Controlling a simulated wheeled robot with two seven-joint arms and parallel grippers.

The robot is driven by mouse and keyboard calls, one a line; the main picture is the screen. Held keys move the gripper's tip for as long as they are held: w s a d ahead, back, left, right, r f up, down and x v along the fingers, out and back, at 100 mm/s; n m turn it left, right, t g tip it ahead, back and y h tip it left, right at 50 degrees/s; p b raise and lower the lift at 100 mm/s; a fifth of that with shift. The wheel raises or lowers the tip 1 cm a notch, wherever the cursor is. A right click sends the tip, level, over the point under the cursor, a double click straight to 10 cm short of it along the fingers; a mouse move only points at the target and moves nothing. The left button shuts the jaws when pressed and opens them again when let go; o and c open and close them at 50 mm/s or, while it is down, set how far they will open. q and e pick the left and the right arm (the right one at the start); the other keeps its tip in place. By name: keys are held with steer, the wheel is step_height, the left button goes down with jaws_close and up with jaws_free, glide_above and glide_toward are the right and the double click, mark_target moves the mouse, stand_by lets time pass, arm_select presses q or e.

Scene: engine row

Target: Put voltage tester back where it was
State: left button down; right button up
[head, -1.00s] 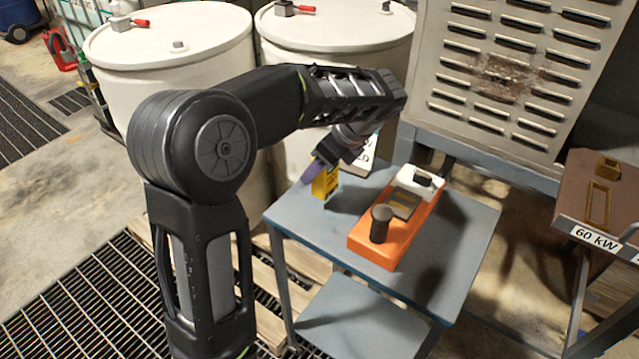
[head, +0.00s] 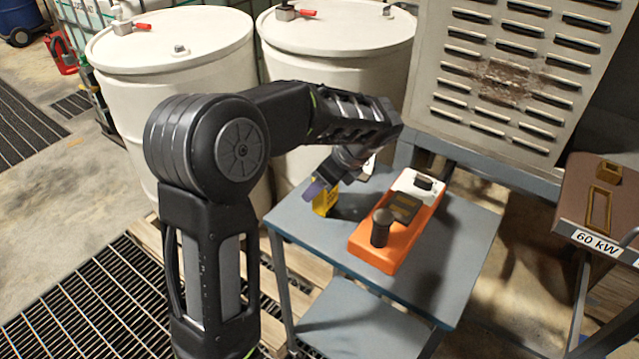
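A small yellow block-shaped item (head: 324,205), apparently the voltage tester, is at the left part of the blue-grey table (head: 300,232) in the head view. My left gripper (head: 318,190) reaches down from above, with its purple-grey fingers around the item's top and hiding that part. The gripper appears shut on it. The item is upright and low over the tabletop; I cannot tell whether its base touches. My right gripper is not in view.
An orange case (head: 378,257) with a white end and a dark knob (head: 381,228) stands right of the item. White drums (head: 335,35) stand behind the table, with a louvred panel (head: 500,85) at the back right. The table's front right is bare.

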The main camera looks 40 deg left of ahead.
arm_select(q)
steer(key=c, duration=0.6)
jaws_free()
steer(key=shift+f, duration=0.1)
steer(key=shift+r, duration=0.2)
steer(key=v, duration=0.7)
steer(key=p+v, duration=0.4)
steer(key=v, duration=0.1)
